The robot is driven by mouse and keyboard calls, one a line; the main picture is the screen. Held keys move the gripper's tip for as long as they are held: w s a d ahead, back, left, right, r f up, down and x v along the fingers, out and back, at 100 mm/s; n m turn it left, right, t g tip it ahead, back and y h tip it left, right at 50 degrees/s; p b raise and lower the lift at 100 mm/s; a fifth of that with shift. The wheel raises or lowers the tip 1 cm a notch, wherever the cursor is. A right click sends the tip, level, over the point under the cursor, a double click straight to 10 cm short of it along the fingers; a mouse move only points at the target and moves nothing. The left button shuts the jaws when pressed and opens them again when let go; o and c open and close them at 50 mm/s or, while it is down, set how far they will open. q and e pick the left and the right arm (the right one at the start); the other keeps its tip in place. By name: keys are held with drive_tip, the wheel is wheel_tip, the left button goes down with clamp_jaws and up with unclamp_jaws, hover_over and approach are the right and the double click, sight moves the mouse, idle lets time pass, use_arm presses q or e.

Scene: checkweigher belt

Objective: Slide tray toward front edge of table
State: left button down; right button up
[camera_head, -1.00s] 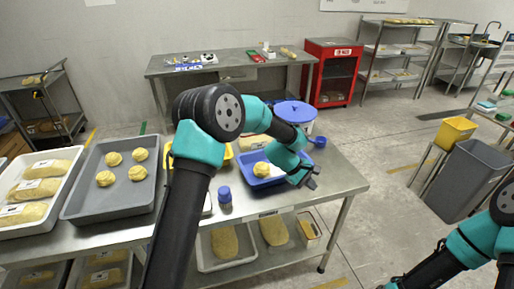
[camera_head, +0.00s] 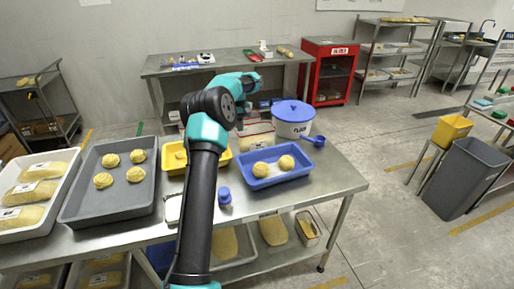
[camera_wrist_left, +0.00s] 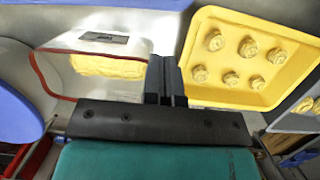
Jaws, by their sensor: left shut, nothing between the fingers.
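Several trays stand on the steel table; which one the task means is not clear. The blue tray (camera_head: 262,182) sits near the front edge right of my arm, with two round dough pieces (camera_head: 286,162) in it. The yellow tray (camera_head: 172,171) is partly hidden behind my arm; in the left wrist view it (camera_wrist_left: 228,96) holds several dough pieces. The large grey tray (camera_head: 112,207) lies at the left with several dough pieces. My left gripper (camera_wrist_left: 166,72) is shut and empty, above the gap between the yellow tray and a clear box. My right gripper is out of view.
The clear box (camera_wrist_left: 55,75) with a red rim holds dough. A white tub with a blue lid (camera_head: 294,110) stands behind the blue tray. A blue-capped bottle (camera_head: 224,196) stands left of the blue tray. A white tray (camera_head: 62,216) lies far left. The right table corner is clear.

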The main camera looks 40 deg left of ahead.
use_arm(q)
drive_tip(key=shift+s+a, duration=0.2)
drive_tip(key=shift+a, duration=0.05)
drive_tip(key=x, duration=1)
drive_tip(key=shift+d, duration=0.1)
idle(0.3)
